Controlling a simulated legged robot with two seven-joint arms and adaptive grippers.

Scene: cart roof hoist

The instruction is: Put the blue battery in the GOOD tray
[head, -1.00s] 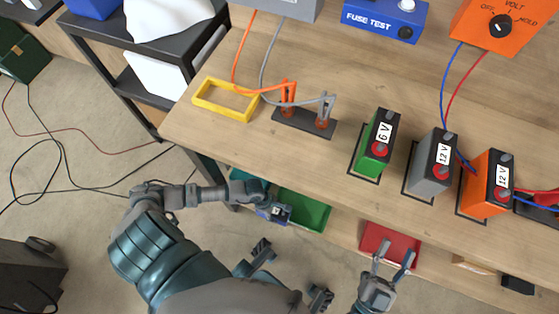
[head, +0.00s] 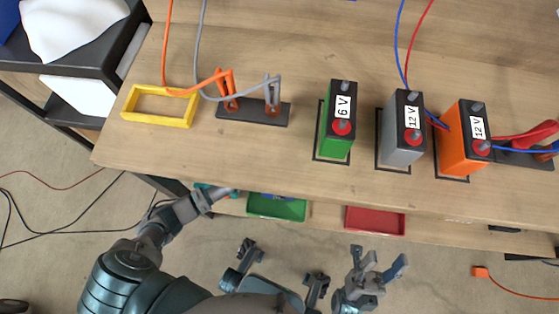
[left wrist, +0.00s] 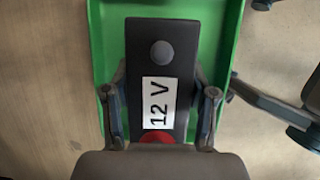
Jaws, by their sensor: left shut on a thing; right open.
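A battery (left wrist: 162,85) with a black top, a 12 V label and a red terminal shows in the left wrist view; its blue sides are hidden there. My left gripper (left wrist: 161,100) is shut on it, one finger on each side. The green tray (left wrist: 234,25) lies below the battery; whether they touch I cannot tell. In the head view the green tray (head: 277,208) is under the bench's front edge, and the bench hides my left gripper. No GOOD lettering is readable. My right gripper (head: 378,265) is open and empty, below the red tray (head: 375,221).
On the bench (head: 240,165) stand a green 6 V battery (head: 338,120), a grey battery (head: 400,130) and an orange battery (head: 463,140). A yellow frame (head: 157,122) and a clip block (head: 250,113) with cables are at the left. The bench edge overhangs the trays.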

